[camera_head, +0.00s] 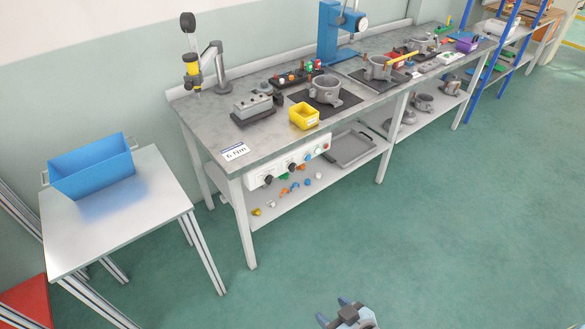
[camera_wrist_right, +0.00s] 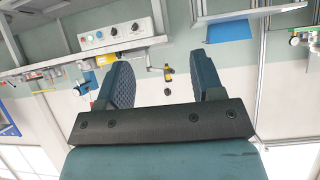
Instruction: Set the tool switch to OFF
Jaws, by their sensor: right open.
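A white control panel (camera_head: 290,161) is fixed under the front edge of the grey workbench (camera_head: 237,148). It carries several dark round knobs and a red button (camera_head: 326,145). I cannot read its labels or tell which knob is the tool switch or how it is set. The panel (camera_wrist_right: 112,36) also shows at upper left in the right wrist view, beyond the fingers. My right gripper (camera_head: 333,311) is at the bottom of the head view, low and well away from the panel. In the wrist view the gripper (camera_wrist_right: 164,78) is open and empty. My left gripper is not in view.
A small side table (camera_head: 95,230) with a blue bin (camera_head: 92,166) stands left of the bench. A yellow bin (camera_head: 304,116), fixtures and a yellow-black tool (camera_head: 193,72) on a stand are on the bench. Green floor (camera_head: 420,220) in front is clear.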

